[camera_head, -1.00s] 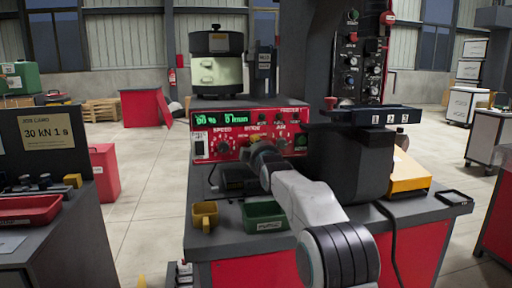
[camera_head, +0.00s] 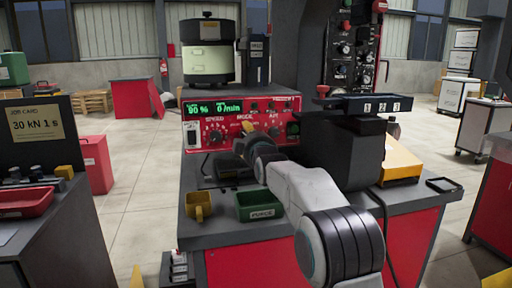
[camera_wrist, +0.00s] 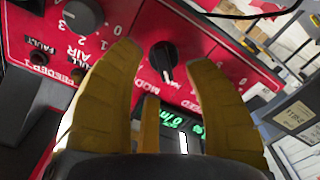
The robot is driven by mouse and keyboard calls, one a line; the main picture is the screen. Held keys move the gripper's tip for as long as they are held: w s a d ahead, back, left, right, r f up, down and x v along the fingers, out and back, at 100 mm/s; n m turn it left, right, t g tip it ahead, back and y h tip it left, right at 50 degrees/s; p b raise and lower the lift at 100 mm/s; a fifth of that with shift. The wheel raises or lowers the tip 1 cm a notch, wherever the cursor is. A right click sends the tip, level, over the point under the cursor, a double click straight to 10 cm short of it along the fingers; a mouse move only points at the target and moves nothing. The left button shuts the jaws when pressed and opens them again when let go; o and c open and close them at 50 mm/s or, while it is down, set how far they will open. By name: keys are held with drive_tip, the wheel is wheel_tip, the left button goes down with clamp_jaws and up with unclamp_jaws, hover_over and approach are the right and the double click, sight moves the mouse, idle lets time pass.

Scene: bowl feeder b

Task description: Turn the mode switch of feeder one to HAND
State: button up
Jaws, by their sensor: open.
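The red control panel of feeder one (camera_head: 208,143) faces me in the head view, with a green-lit display (camera_head: 215,107) and several knobs. In the wrist view the panel appears roughly upside down, with a "FEEDER 1" label. The black mode switch (camera_wrist: 164,57) has a white pointer mark and sits beside the "MODE" lettering. My gripper (camera_wrist: 163,60) is open, its two yellow-brown fingers on either side of the switch in that view. Whether they touch it I cannot tell. In the head view my gripper (camera_head: 243,147) is just in front of the panel and partly hides its lower middle.
A grey air knob (camera_wrist: 83,15) lies beyond the left finger in the wrist view. A green bin (camera_head: 262,206) and a yellow cup (camera_head: 198,206) stand on the bench below. A dark block with a numbered shelf (camera_head: 365,104) stands close right of my arm.

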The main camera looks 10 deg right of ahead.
drive_tip(key=s, duration=0.9)
drive_tip(key=shift+s, duration=0.4)
drive_tip(key=s+r+m+g+p, duration=0.2)
drive_tip(key=s+g+p, duration=0.3)
drive_tip(key=s+p, duration=0.5)
drive_tip(key=s+r+m+g+p, duration=0.2)
drive_tip(key=s+m+g+p, duration=0.2)
drive_tip(key=s+p, duration=0.6)
drive_tip(key=s+r+m+g+p, duration=0.1)
drive_tip(key=s+m+g+p, duration=0.2)
drive_tip(key=s+p, duration=0.7)
drive_tip(key=shift+s+r+g, duration=0.4)
drive_tip(key=shift+s+g, duration=0.9)
drive_tip(key=shift+s, duration=4.5)
drive_tip(key=shift+a, duration=0.1)
